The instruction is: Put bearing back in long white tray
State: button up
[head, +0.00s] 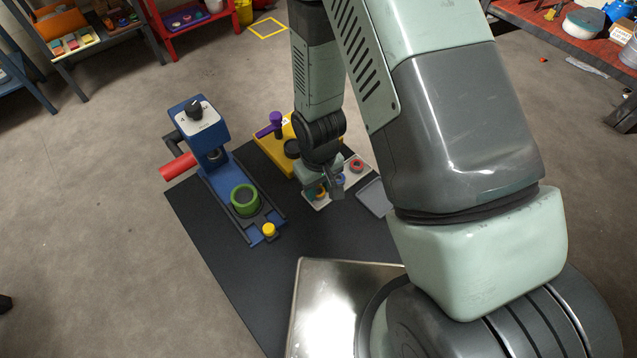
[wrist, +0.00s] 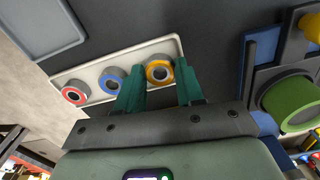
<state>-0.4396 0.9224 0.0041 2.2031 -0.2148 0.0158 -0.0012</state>
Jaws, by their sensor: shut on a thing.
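The long white tray (wrist: 172,43) lies on the dark mat in the wrist view; it also shows in the head view (head: 318,206), partly hidden by my gripper. A red-ringed bearing (wrist: 74,94) and a blue-ringed bearing (wrist: 111,82) sit in it. My gripper (wrist: 161,80) is shut on the yellow-ringed bearing (wrist: 159,62), with a green finger on each side of it. This bearing is at the tray's right end in the wrist view; I cannot tell whether it touches the tray floor. In the head view my gripper (head: 322,190) is low over the tray's near end.
A blue press (head: 200,135) with a red handle stands left, with a green ring (head: 245,199) and a yellow cylinder (head: 269,229) on its base. A yellow block (head: 272,154) with a purple handle is behind the tray. A grey tray (head: 376,198) lies to the right.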

jog(key=o, duration=1)
notch_tip(320, 180, up, 13)
jog(key=shift+r, duration=0.15)
notch_tip(320, 180, up, 11)
jog(key=m+t, duration=0.2)
send_over(319, 192)
jog(key=w+d, duration=0.1)
jog(key=d, duration=0.3)
jog(key=s+d+r+m+t, duration=0.1)
jog(key=s+d+r, duration=0.2)
jog(key=r, duration=0.3)
jog(key=s+d+r+m+t, duration=0.1)
jog(key=s+d+r+m, duration=0.1)
jog(key=s+d+r, duration=0.2)
jog(key=s+d+r+m+t, duration=0.1)
jog(key=s+d+r+m, duration=0.1)
jog(key=s+r, duration=0.4)
jog(key=shift+d+r+t, duration=0.15)
jog(key=shift+d+r, duration=0.3)
jog(key=shift+r, duration=0.25)
jog(key=shift+d+r+t, duration=0.15)
jog(key=shift+d+r, duration=0.3)
jog(key=shift+r, duration=0.25)
